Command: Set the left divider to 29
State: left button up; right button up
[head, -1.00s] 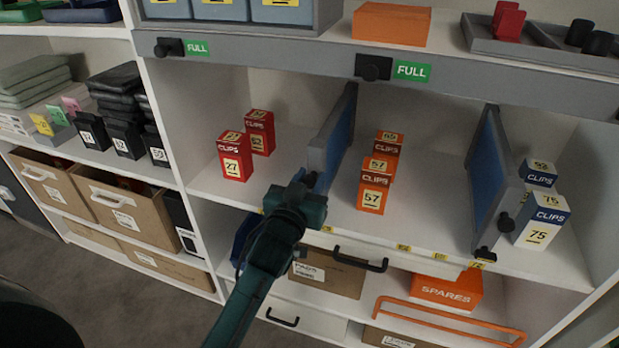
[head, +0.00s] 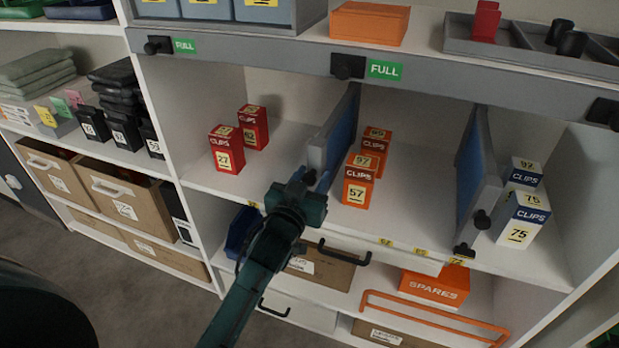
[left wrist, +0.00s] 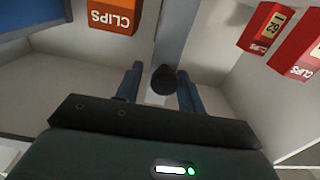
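The left divider (head: 337,138) is an upright blue panel with a grey front edge, standing on the clips shelf between red and orange boxes. My left gripper (head: 303,182) is at its lower front edge and hides its knob in the head view. In the left wrist view the dark round knob (left wrist: 163,78) sits between the two fingers of my left gripper (left wrist: 160,88). Yellow number labels (head: 386,242) run along the shelf's front lip; those near the gripper are hidden or unreadable. My right gripper is not in view.
Red clips boxes (head: 226,150) stand left of the divider, orange clips boxes (head: 360,185) close on its right. A second divider (head: 477,175) with a dark knob (head: 482,219) stands further right, beside blue-and-white boxes (head: 523,216). Bare shelf lies between the orange boxes and that divider.

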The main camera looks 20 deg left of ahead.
pick_arm(q)
jog(key=shift+o, duration=1)
jog(key=shift+d, duration=0.1)
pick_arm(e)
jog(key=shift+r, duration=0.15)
pick_arm(q)
jog(key=shift+s, duration=0.15)
jog(key=s, duration=1.3)
jog(key=shift+a, duration=0.25)
